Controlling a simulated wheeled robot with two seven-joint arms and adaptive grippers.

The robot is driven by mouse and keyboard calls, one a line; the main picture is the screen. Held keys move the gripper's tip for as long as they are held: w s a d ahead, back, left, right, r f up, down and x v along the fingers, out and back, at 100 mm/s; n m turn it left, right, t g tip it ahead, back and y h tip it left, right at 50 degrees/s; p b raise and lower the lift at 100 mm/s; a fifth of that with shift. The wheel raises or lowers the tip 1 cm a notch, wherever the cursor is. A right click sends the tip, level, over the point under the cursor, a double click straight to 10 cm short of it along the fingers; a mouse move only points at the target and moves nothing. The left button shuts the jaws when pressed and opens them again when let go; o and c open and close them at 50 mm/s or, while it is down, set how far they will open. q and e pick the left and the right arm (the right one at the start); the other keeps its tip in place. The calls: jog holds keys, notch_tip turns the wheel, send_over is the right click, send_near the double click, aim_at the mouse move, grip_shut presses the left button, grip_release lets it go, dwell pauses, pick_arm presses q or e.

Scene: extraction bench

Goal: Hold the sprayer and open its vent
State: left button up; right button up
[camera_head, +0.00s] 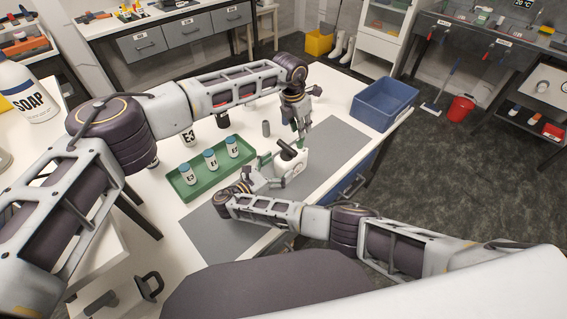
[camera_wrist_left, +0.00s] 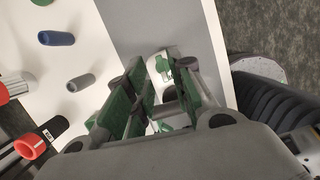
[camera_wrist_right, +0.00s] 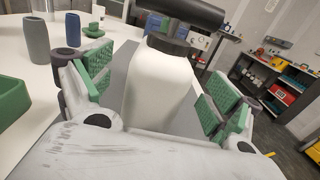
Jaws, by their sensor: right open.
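The sprayer (camera_head: 298,164), a white bottle with a dark top, stands on the grey mat near the bench's front edge. In the right wrist view its white body (camera_wrist_right: 160,88) stands between the pads of my right gripper (camera_wrist_right: 158,88), with the dark top (camera_wrist_right: 185,12) above. My right gripper (camera_head: 275,170) is open around the sprayer, with gaps on both sides. My left gripper (camera_head: 301,138) points down just above and behind the sprayer's top. In the left wrist view its fingers (camera_wrist_left: 150,72) are partly close together; whether they are shut is unclear. The vent cannot be made out.
A green tray (camera_head: 187,199) with several labelled bottles stands left of the sprayer. A grey cylinder (camera_head: 266,128) stands behind. A blue crate (camera_head: 384,104) sits at the bench's right end. The grey mat (camera_head: 335,142) is bare to the sprayer's right.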

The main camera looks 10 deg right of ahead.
jog(key=shift+v, duration=1.6)
